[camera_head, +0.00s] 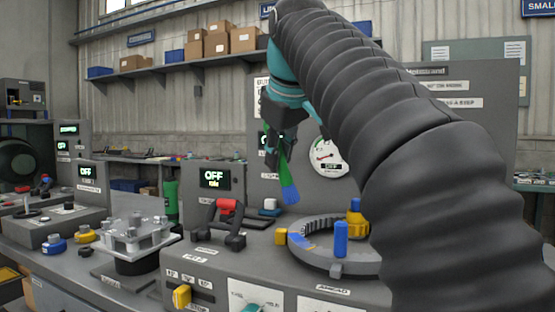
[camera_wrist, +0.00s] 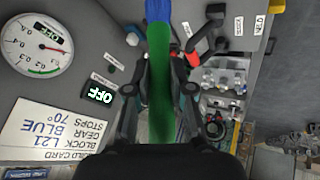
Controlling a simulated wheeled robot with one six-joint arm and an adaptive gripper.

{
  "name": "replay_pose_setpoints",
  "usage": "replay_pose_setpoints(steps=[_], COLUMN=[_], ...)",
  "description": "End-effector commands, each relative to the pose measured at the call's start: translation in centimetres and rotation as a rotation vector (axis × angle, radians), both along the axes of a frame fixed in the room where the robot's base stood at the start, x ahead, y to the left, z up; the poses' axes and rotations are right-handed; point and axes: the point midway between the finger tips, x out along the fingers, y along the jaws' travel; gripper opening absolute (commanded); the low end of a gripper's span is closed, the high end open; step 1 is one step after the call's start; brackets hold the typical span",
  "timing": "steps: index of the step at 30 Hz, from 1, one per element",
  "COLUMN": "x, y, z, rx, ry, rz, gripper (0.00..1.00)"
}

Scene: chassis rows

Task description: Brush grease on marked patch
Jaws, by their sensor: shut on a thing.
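My gripper (camera_head: 277,152) hangs above the bench, shut on a brush. The brush has a green handle (camera_head: 283,170) and a blue tip (camera_head: 290,194) that points down, in the air and apart from the bench. In the wrist view the green handle (camera_wrist: 161,85) lies between the fingers of my gripper (camera_wrist: 160,92), and the blue end (camera_wrist: 158,10) runs to the top edge. A grey ring (camera_head: 325,265) stands on the bench below and right of the brush. A blue area (camera_head: 298,241) shows on its left side; I cannot tell whether it is the marked patch.
A blue post (camera_head: 341,239), a yellow post (camera_head: 355,219) and a yellow block (camera_head: 281,237) stand around the ring. A red-and-black handle (camera_head: 226,207) is left of it, before a panel reading OFF (camera_head: 214,178). A gauge (camera_head: 327,157) is behind. My arm hides the right side.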

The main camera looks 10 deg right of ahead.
Motion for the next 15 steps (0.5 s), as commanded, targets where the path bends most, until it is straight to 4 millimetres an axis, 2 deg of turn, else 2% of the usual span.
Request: replay_pose_setpoints(steps=[7,15], x=[0.1,0.1], y=[0.0,0.0], z=[0.3,2.4], rx=[0.0,0.0], ry=[-0.001,-0.002], rz=[0.0,0.0], gripper=[0.0,0.0])
